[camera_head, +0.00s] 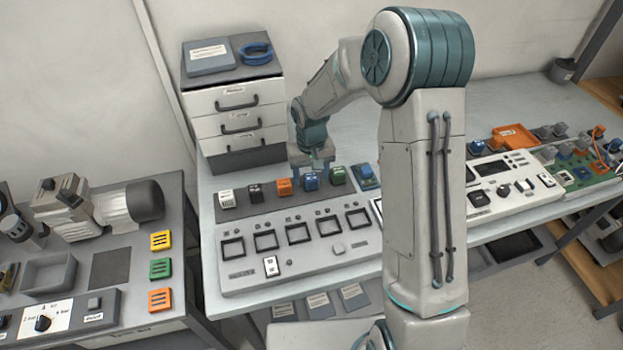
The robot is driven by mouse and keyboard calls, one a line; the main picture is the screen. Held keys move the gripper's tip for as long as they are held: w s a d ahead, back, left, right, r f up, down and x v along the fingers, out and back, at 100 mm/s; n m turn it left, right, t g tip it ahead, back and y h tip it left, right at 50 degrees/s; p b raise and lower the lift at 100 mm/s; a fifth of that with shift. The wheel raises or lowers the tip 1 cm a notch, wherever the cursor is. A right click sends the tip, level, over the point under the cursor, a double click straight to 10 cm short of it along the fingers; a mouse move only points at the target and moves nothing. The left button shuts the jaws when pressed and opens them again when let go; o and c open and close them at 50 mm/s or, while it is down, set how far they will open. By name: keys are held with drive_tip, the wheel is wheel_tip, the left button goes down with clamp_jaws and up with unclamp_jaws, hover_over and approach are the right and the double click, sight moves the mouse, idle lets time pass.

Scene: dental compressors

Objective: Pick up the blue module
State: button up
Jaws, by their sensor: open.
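The blue module (311,182) stands upright in a row of modules on a dark strip at the back of a light grey panel. An orange module is to its left and a green module to its right. My gripper (316,170) is open and points down just above and behind the blue module. Its fingertips are small and partly hidden, so I cannot tell whether they touch the module or stand around it. My arm reaches in from the right foreground.
White (227,200), black (256,194), orange (284,188) and green (338,176) modules stand close beside. The panel (240,282) has several empty square frames in front. A drawer cabinet (238,127) stands behind left. Another blue part (367,176) sits right of the row.

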drive_tip(key=shift+f, duration=0.45)
drive_tip(key=shift+c, duration=0.4)
drive_tip(key=c, duration=1)
drive_tip(key=shift+r, duration=0.1)
